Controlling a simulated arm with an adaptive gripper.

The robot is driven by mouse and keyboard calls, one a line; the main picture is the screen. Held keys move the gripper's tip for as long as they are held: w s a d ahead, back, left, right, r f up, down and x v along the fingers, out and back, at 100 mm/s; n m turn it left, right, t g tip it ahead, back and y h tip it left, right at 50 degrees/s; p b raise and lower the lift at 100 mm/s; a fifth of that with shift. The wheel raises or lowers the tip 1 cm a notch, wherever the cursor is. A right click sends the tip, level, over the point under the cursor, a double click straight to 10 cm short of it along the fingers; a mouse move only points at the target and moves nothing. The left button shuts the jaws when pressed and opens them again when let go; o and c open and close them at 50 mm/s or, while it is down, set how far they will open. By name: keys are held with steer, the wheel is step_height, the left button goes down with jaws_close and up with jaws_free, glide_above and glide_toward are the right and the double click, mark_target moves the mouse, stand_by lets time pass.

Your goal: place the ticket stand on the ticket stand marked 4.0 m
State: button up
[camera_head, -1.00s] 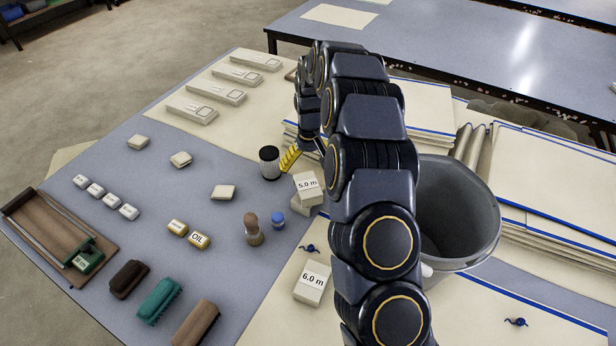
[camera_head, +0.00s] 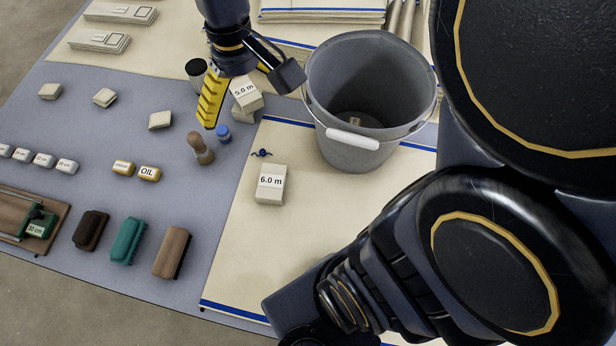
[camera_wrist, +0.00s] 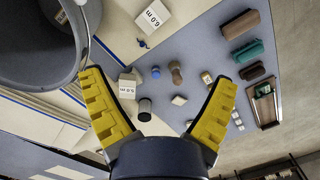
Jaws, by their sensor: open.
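A pale block-shaped ticket stand marked 5.0 m (camera_head: 246,94) sits on top of another pale block (camera_head: 241,115), whose label is hidden. The 5.0 m stand also shows near the left finger in the wrist view (camera_wrist: 128,88). A second ticket stand, marked 6.0 m (camera_head: 270,184), stands apart on the cream sheet; it shows at the top of the wrist view (camera_wrist: 153,17). I see no 4.0 m label. My gripper (camera_head: 247,102) is open and empty above the stacked stands, its yellow-padded fingers wide apart (camera_wrist: 160,82).
A grey bucket (camera_head: 392,152) stands right of the stands. A blue-capped small object (camera_head: 223,132), a wooden-topped item (camera_head: 200,150) and a dark jar (camera_head: 196,70) are close by. Brushes (camera_head: 127,240) lie in front. The cream sheet (camera_head: 245,250) has free room.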

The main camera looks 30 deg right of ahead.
steer(key=s, duration=1.5)
steer(key=shift+m+g, duration=0.4)
